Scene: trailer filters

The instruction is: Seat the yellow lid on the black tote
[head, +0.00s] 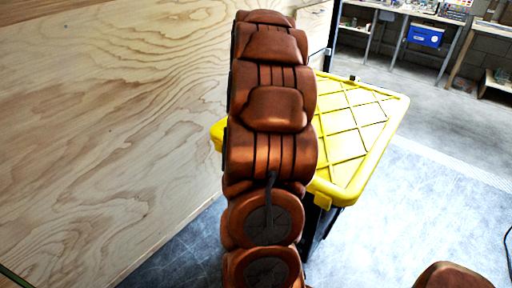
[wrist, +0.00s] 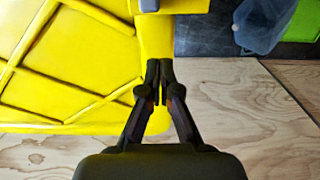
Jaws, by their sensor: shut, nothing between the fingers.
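The yellow lid (head: 352,135), with a raised diamond rib pattern, lies on top of the black tote (head: 317,228). Only a dark part of the tote shows below the lid's near corner. I cannot tell whether the lid is fully down all round. In the wrist view the lid (wrist: 75,60) fills the left side. My gripper (wrist: 159,68) is shut and empty, its fingertips at the lid's edge in that view. Whether they touch it is unclear. In the head view my copper-coloured arm covers the left part of the lid and the gripper is hidden.
A plywood wall (head: 110,120) rises close on the left of the tote. A workbench with a blue bin (head: 425,35) stands at the back. The grey floor (head: 430,190) on the right is mostly clear. The wrist view shows a translucent bluish container (wrist: 262,24) and a green item (wrist: 303,22).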

